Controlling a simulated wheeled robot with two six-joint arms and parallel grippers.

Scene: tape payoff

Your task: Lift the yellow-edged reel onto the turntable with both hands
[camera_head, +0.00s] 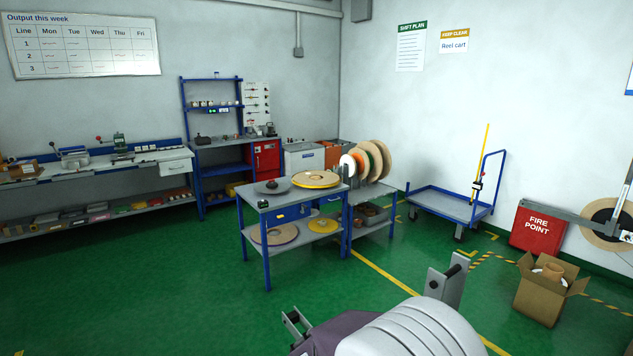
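The yellow-edged reel (316,179) is a flat beige disc with a yellow rim. It lies on the right part of a blue-legged table's grey top (257,203). To its left on the same table is a flat grey disc with a dark centre, which looks like the turntable (272,187). The reel and the disc lie close together; I cannot tell whether they touch. No gripper can be clearly made out. White and purple parts of my own body, with metal pieces at their sides, show at the bottom centre, well short of the table.
Upright reels (371,161) stand on a rack right of the table. More reels lie on its lower shelf (281,248). A blue cart (440,204), a red fire-point box (538,228) and an open carton (540,297) stand right. Green floor before the table is clear.

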